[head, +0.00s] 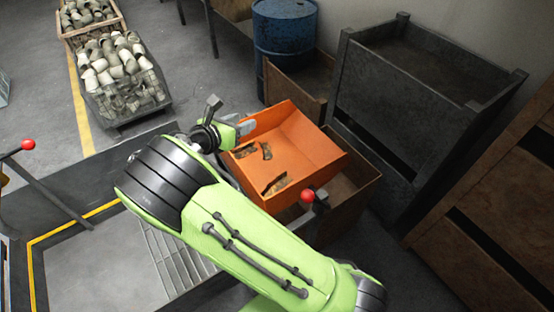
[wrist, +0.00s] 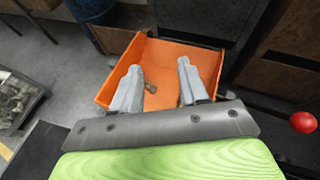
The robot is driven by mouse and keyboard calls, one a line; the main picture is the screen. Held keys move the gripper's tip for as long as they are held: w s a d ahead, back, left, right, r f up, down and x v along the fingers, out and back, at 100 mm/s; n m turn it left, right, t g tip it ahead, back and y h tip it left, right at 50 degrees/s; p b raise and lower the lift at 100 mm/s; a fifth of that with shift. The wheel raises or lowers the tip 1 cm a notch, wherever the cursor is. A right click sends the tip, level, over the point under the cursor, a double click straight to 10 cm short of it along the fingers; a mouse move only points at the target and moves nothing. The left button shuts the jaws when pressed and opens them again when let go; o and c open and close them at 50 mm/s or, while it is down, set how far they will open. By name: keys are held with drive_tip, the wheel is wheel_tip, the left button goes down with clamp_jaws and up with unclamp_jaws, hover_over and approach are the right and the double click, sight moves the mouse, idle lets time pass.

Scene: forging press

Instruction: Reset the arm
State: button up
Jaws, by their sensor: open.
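My gripper (wrist: 158,88) shows in the wrist view with its two grey fingers apart and nothing between them. It is above an orange tray (wrist: 205,62), and a small brownish piece (wrist: 150,88) in the tray shows just beside the left finger. In the head view my green arm reaches up from the bottom, and my gripper (head: 246,127) is at the left edge of the orange tray (head: 318,152). Several brownish metal pieces (head: 275,184) lie in the tray. My arm hides part of the tray's lower left side.
A brown bin (head: 360,190) is under the tray. A tall dark metal crate (head: 385,100) stands to the right, and a blue drum (head: 285,40) behind. Red-knobbed levers (head: 307,196) stand close to my arm and at far left (head: 28,145). A dark bin of pale pieces (head: 150,112) is upper left.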

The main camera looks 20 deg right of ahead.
drive_tip(key=shift+v, duration=0.85)
drive_tip(key=shift+d, duration=0.1)
drive_tip(key=s+d+r+m+g+y+b, duration=0.25)
drive_tip(key=s+d+m+y, duration=0.5)
drive_tip(key=s+m, duration=0.55)
drive_tip(key=s+a+r+m+y, duration=0.1)
drive_tip(key=s+a+m+y, duration=0.1)
drive_tip(key=s+m, duration=0.4)
drive_tip(key=s+a+r+m+y, duration=0.1)
drive_tip(key=s+a+m, duration=0.1)
drive_tip(key=s+m, duration=0.4)
drive_tip(key=s+b, duration=0.1)
drive_tip(key=s, duration=0.4)
drive_tip(key=shift+m+y, duration=0.35)
drive_tip(key=shift+m, duration=0.05)
drive_tip(key=shift+s+r, duration=0.1)
drive_tip(key=shift+s, duration=0.1)
